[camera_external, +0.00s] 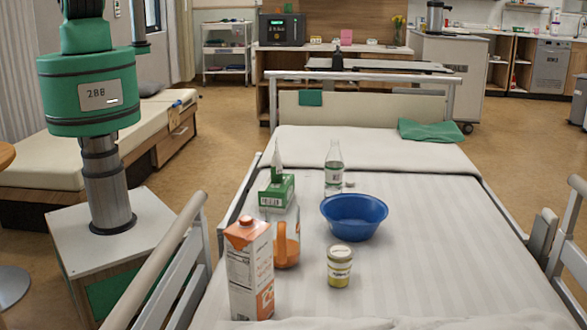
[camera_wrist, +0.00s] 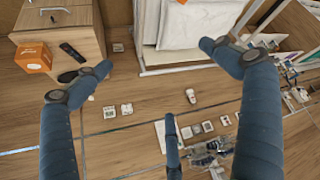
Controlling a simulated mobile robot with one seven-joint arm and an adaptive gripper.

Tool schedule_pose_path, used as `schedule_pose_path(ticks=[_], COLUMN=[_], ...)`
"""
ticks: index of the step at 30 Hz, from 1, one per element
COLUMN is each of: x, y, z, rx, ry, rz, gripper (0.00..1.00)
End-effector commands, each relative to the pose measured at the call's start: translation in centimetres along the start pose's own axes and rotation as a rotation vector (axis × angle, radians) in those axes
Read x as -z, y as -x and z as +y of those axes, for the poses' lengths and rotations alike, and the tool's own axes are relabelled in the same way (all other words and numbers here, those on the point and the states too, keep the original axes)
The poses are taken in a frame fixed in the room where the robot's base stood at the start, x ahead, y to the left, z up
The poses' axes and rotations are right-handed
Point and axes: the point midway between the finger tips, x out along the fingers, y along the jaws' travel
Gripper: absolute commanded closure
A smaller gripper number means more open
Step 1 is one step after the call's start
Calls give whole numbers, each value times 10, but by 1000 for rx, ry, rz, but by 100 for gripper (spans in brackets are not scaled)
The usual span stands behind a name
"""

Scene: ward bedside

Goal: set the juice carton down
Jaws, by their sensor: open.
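The juice carton (camera_external: 250,272) is white and orange with an orange cap. It stands upright on the near left of the bed (camera_external: 440,250) in the external view, with nothing gripping it. My gripper (camera_wrist: 154,55) shows in the wrist view with its blue fingers spread wide and nothing between them. The external view shows only part of my arm at the upper left, and the gripper is outside that picture. I cannot make out the carton for certain in the wrist view.
Bed rails (camera_external: 160,265) flank the bed. The wrist view shows a cabinet with an orange box (camera_wrist: 33,57).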

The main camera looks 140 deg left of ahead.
Motion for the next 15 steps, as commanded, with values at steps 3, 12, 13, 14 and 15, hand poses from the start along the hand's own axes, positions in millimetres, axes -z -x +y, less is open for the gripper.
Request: schedule_pose_path(ticks=[3, 12, 13, 14, 15], x=[-21, -87, -94, -101, -111], y=[40, 121, 128, 136, 145], z=[-2, -15, -16, -18, -21], rx=[5, 41, 45, 51, 59], ry=[-21, -61, -64, -67, -72], rz=[-12, -59, -63, -67, -74], gripper=[4, 4, 4, 4, 4])
